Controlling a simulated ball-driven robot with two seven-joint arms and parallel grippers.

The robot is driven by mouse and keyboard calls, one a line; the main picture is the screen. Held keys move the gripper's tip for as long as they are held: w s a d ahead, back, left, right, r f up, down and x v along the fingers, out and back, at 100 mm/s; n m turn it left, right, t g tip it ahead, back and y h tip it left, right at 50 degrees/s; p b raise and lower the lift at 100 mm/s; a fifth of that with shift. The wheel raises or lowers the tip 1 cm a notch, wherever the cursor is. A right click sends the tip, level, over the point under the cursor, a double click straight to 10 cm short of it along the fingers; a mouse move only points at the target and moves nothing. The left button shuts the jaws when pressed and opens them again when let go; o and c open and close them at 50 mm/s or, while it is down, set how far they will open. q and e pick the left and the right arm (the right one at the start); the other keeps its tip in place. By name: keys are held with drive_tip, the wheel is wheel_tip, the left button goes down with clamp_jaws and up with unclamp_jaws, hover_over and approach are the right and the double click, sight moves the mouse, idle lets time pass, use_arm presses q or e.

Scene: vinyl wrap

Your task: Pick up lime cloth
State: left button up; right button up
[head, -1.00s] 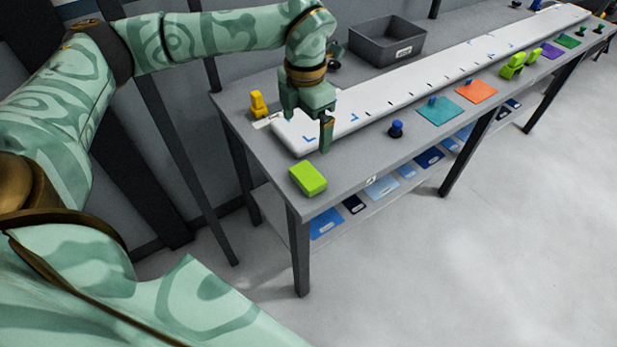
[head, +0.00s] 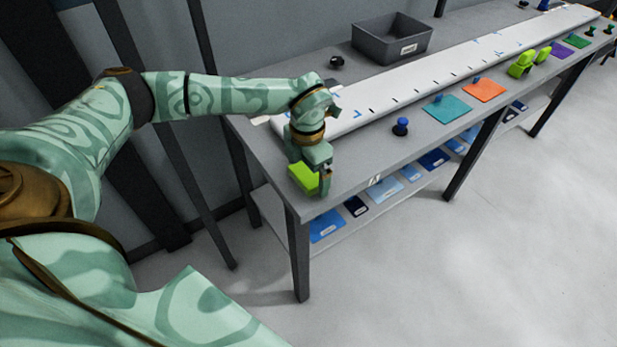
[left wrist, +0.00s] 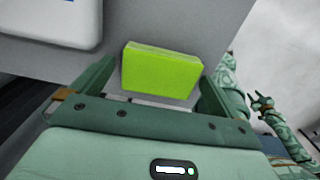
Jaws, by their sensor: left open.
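The lime cloth (head: 303,178) is a bright green folded block on the grey table near its front left corner. My left gripper (head: 311,182) is lowered over it and partly covers it in the head view. In the left wrist view the lime cloth (left wrist: 161,72) lies between the two spread fingers of my left gripper (left wrist: 158,80), near their tips. The jaws are open, and I cannot tell whether either finger touches the cloth. My right gripper is not seen in the head view.
A long white board (head: 420,85) runs along the table behind the cloth. A blue knob-like piece (head: 401,126), a teal sheet (head: 447,108) and an orange sheet (head: 484,90) lie to the right. A grey bin (head: 391,42) stands at the back. The table's front edge is close to the cloth.

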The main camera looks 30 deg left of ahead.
sight(307, 172)
use_arm(q)
drive_tip(key=c, duration=0.9)
drive_tip(key=shift+r, duration=0.2)
drive_tip(key=shift+r, duration=0.3)
wheel_tip(307, 172, up, 3)
drive_tip(key=shift+f+p, duration=0.15)
drive_tip(key=shift+p, duration=0.55)
drive_tip(key=s+d+r+p, duration=0.3)
drive_tip(key=s+d+r, duration=0.3)
drive_tip(key=s+r, duration=0.3)
drive_tip(key=s, duration=0.3)
drive_tip(key=shift+s+r, duration=0.25)
drive_tip(key=shift+s, duration=0.15)
drive_tip(key=shift+o, duration=0.4)
